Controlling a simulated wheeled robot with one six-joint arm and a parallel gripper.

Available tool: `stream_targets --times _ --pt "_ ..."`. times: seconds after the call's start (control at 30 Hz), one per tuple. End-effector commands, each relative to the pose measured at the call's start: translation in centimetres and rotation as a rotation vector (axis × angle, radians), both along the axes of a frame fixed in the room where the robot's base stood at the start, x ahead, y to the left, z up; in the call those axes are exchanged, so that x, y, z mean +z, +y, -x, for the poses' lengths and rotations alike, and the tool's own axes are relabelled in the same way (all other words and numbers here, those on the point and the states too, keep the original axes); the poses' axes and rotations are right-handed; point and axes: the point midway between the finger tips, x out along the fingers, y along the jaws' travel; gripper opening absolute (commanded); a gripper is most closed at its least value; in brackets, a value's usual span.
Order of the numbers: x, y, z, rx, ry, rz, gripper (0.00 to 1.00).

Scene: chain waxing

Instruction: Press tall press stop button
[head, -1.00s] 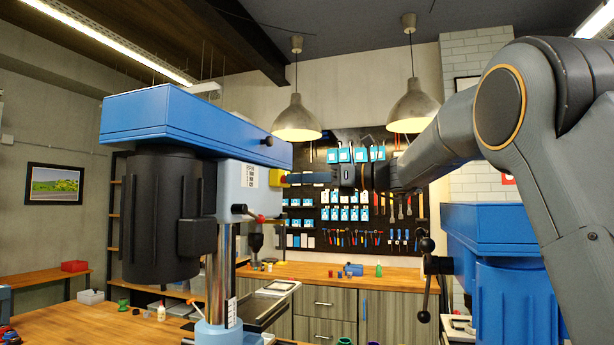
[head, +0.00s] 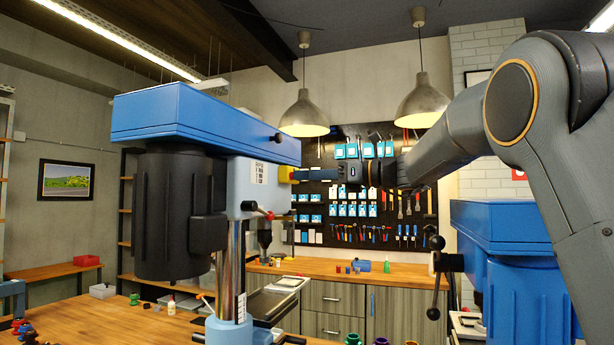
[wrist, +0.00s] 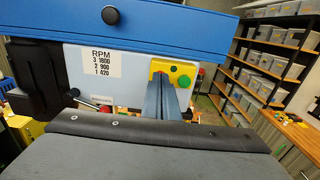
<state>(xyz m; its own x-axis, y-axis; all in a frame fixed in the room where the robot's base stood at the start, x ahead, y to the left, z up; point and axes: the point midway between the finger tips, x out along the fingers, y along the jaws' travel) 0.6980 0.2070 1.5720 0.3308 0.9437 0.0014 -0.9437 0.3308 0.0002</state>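The tall press is a drill press with a blue top housing (head: 205,118), a black motor and a light grey head. The wrist view shows its blue housing (wrist: 130,25) and RPM label up close. A yellow switch box (wrist: 176,72) with a green button (wrist: 183,81) is on the head's face. A bit of red, likely the stop button, shows at the left of the box, mostly hidden behind my fingertips. My gripper (wrist: 161,84) looks shut and empty, with its tips right at the box; I cannot tell whether they touch. In the head view, my gripper (head: 305,174) reaches the box from the right.
A second blue press (head: 500,225) stands at the right, below my arm. A wooden bench (head: 125,322) carries small bottles and cups. A tool board (head: 372,215) and a counter are behind. The wrist view shows shelves with grey bins (wrist: 268,60) at the right.

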Motion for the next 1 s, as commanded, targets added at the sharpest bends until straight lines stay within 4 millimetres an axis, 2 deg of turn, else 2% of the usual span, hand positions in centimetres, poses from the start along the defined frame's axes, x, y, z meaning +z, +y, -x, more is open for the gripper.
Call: stream_targets --times 0.3,0.5,0.7,1.0 --pt "-0.2 -7.1 1.8 -0.009 -0.003 -0.001 0.00" --pt "-0.1 -10.6 3.1 -0.008 -0.002 -0.002 0.00" --pt "0.0 -12.3 3.8 -0.005 0.000 -0.002 0.00" --pt "0.1 -12.6 4.0 -0.003 0.000 -0.002 0.00"
